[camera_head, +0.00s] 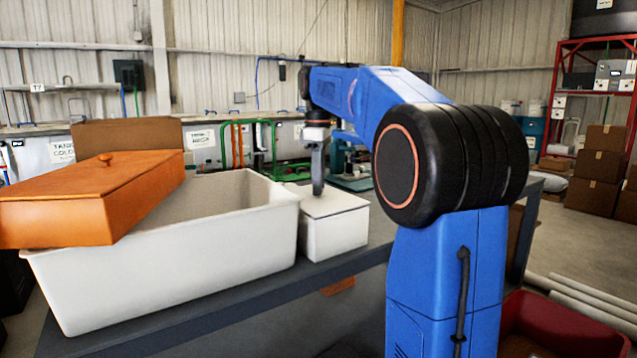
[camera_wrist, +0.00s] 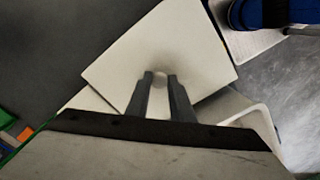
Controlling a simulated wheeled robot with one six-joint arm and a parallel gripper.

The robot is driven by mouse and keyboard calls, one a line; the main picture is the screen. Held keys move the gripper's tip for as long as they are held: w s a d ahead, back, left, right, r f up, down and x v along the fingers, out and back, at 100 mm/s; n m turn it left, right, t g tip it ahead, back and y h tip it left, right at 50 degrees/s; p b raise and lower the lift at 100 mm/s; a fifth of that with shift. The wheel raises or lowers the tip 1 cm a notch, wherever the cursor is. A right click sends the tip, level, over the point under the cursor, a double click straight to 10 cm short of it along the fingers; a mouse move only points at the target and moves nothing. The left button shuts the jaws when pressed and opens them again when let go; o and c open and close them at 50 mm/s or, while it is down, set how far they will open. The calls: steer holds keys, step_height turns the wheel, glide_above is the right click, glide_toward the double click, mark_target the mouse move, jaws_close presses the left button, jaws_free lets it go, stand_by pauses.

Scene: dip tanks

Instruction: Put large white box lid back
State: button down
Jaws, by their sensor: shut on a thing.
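The large white box (camera_head: 170,272) stands open at the left of the grey bench in the head view. A smaller white box (camera_head: 335,236) stands beside its right end. A flat white lid (camera_head: 340,205) covers the smaller box's top; I cannot tell whether it rests there or hovers just above. My gripper (camera_head: 318,190) points down at this lid. In the wrist view, my gripper (camera_wrist: 160,79) is shut on a small round knob (camera_wrist: 160,82) at the middle of the white lid (camera_wrist: 165,40). The fingers hide part of the knob.
An orange box with a knobbed lid (camera_head: 60,215) overlaps the large white box's left end. A brown carton (camera_head: 130,135) stands behind it. The bench (camera_head: 345,267) is narrow in front of the boxes. A red bin (camera_head: 545,315) stands low at the right.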

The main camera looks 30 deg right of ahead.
steer(key=shift+f, duration=0.2)
steer(key=c, duration=1.6)
jaws_free()
steer(key=shift+o, duration=0.2)
step_height(320, 180, up, 12)
steer(key=shift+r, duration=0.25)
